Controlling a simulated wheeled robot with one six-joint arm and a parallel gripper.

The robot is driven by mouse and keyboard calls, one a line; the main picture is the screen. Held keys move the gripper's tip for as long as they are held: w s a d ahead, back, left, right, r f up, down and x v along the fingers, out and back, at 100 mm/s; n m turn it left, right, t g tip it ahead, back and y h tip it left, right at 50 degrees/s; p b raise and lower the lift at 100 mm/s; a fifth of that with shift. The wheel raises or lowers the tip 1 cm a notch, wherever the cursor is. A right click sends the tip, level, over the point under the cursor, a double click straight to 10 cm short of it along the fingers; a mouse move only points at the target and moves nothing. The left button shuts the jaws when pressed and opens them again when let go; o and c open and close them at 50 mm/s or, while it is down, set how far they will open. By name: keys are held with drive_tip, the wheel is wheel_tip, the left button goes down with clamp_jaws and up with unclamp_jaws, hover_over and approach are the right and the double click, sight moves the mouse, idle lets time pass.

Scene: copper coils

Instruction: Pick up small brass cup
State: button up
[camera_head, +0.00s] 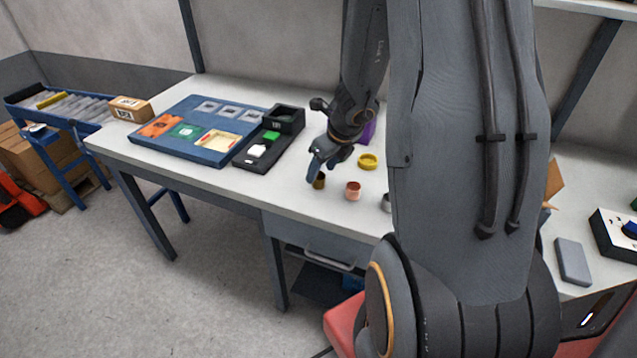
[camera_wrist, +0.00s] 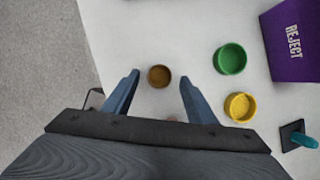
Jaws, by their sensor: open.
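The small brass cup (camera_wrist: 159,76) stands on the white table near its front edge. In the wrist view it lies between the tips of my two blue fingers, with a gap on each side. In the head view the brass cup (camera_head: 319,182) shows just below my gripper (camera_head: 318,170), partly covered by it. My gripper (camera_wrist: 158,80) is open and empty, pointing down over the cup. I cannot tell exactly how high the fingertips are above the table.
A copper cup (camera_head: 353,190) and a grey cup (camera_head: 386,203) stand to the right. A yellow dish (camera_wrist: 240,107), a green dish (camera_wrist: 230,59) and a purple REJECT bin (camera_wrist: 290,42) are close by. A black tray (camera_head: 250,163) and a blue board (camera_head: 180,148) lie left.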

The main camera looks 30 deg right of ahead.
drive_tip(key=shift+x, duration=1.1)
drive_tip(key=c, duration=1.1)
drive_tip(key=shift+r, duration=0.2)
drive_tip(key=shift+c, duration=0.2)
